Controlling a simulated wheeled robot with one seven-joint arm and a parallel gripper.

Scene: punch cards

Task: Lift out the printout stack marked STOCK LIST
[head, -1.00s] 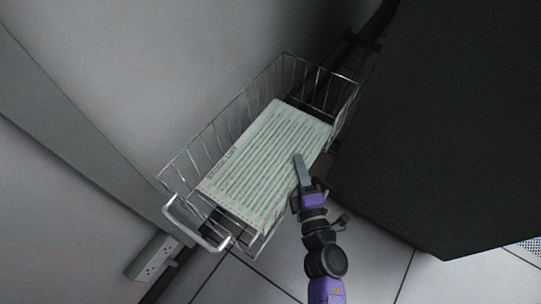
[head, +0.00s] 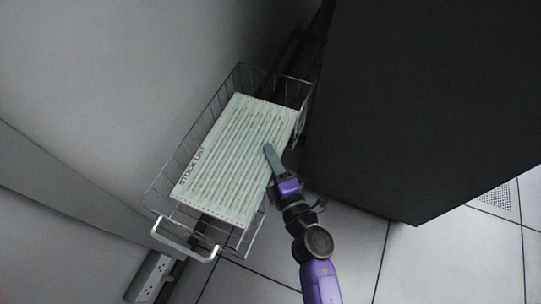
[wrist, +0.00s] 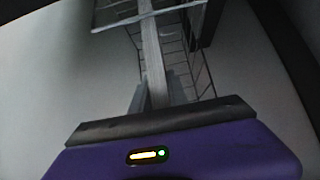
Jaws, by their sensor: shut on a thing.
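The STOCK LIST printout stack (head: 235,155) is a flat pale sheet pile with green stripes, its label along the left edge in the head view. My gripper (head: 270,152) is shut on its right long edge, with one finger lying over the top. The stack appears raised to about the rim of the wire basket (head: 205,117) and covers most of its opening. In the wrist view, the stack's edge (wrist: 153,55) runs between my two fingers (wrist: 157,92), and basket wires show below it. The lower finger is hidden in the head view.
A large dark cabinet (head: 420,110) stands close to the right of the basket. A grey wall (head: 90,70) is close on the left. The basket's handle (head: 183,241) faces the near side, by a socket strip (head: 150,277). Tiled floor is clear at the lower right.

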